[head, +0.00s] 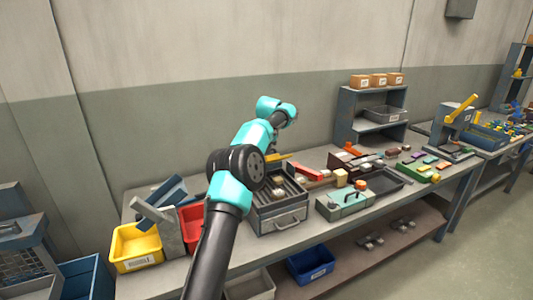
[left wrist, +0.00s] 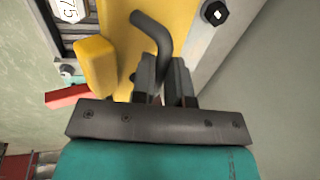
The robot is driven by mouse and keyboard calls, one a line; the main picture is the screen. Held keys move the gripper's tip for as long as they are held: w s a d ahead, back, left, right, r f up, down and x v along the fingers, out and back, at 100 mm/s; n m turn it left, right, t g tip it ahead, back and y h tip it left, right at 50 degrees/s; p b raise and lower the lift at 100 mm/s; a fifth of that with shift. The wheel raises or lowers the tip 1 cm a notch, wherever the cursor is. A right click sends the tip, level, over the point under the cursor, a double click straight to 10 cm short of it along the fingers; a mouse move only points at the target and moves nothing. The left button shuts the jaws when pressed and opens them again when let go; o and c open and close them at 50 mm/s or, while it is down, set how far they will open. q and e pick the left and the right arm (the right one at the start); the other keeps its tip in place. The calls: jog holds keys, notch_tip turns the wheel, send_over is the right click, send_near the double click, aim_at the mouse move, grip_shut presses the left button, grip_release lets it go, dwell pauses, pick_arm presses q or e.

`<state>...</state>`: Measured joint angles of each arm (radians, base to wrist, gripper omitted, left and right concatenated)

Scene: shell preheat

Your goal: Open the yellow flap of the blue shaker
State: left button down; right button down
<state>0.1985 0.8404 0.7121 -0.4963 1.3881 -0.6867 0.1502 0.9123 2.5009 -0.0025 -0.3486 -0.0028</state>
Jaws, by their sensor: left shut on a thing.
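A yellow panel (left wrist: 180,18), which looks like the flap, fills the top middle of the left wrist view. A dark bent handle (left wrist: 156,38) stands on it. My left gripper (left wrist: 166,85) is shut on the lower end of this handle. In the head view a small yellow strip (head: 279,157) shows beside my left arm, and the arm hides my left gripper. I cannot make out the shaker's blue body in either view. My right gripper is not in view.
A slatted grey box (head: 283,218) and a green-grey case (head: 345,203) stand on the bench in front. A yellow bin (head: 135,247) and a red bin (head: 192,228) are at left. A yellow block (left wrist: 97,64) sits close beside the handle.

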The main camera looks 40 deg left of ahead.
pick_arm(q)
jog(key=shift+w+a+f, duration=0.25)
jog(key=shift+a, duration=0.35)
jog(key=c, duration=1.4)
grip_release()
jog(key=shift+a, duration=0.1)
jog(key=shift+c, duration=0.2)
jog(key=o, duration=0.3)
jog(key=shift+r, duration=0.35)
